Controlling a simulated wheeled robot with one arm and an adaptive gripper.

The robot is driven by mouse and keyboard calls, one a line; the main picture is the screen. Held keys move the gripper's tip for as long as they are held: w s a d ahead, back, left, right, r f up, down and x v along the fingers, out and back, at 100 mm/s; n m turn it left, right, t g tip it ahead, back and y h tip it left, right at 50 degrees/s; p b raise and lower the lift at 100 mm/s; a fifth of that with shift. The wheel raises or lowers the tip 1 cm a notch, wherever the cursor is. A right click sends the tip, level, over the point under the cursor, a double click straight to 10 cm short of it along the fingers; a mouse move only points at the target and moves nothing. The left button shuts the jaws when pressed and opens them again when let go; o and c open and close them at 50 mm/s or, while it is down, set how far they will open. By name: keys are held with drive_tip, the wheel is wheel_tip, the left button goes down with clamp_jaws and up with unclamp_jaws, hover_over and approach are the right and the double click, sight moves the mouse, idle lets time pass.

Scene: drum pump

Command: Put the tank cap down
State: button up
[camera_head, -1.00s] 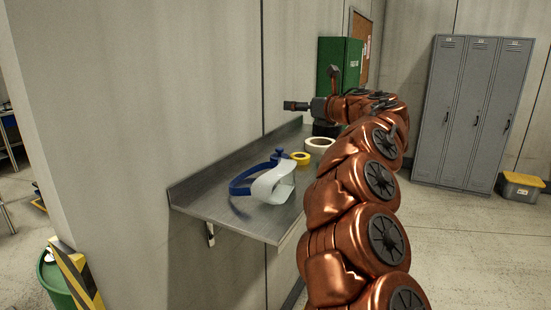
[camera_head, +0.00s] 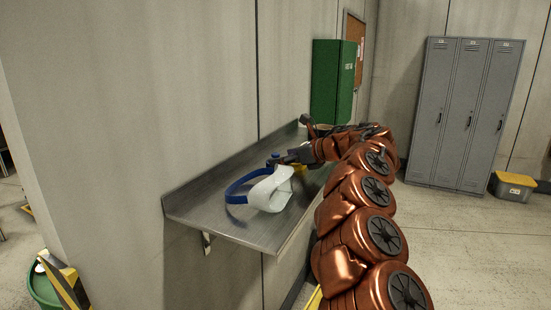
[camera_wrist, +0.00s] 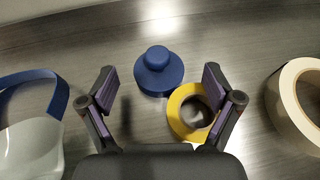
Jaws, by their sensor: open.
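The blue tank cap (camera_wrist: 158,74) stands upright on the metal shelf (camera_wrist: 60,45), its round knob on top. It also shows in the head view (camera_head: 274,159) as a small blue shape behind the face shield, partly hidden. My gripper (camera_wrist: 159,76) is open and empty, low over the shelf. In the wrist view its fingers appear to the left and right of the cap, with visible gaps. The right finger overlaps the yellow tape roll in the picture; whether they touch I cannot tell. In the head view, my gripper (camera_head: 287,159) is just right of the cap.
The face shield (camera_head: 268,190) with its blue band lies at the shelf's near part. A yellow tape roll (camera_wrist: 178,122) is close to the cap, and a larger cream roll (camera_wrist: 276,107) lies farther right. The wall borders the shelf's left side; its front corner is clear.

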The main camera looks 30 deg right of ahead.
sight(275, 157)
drive_tip(key=shift+p+x, duration=0.45)
drive_tip(key=shift+x, duration=1.15)
drive_tip(key=shift+s, duration=0.1)
drive_tip(key=c, duration=1.1)
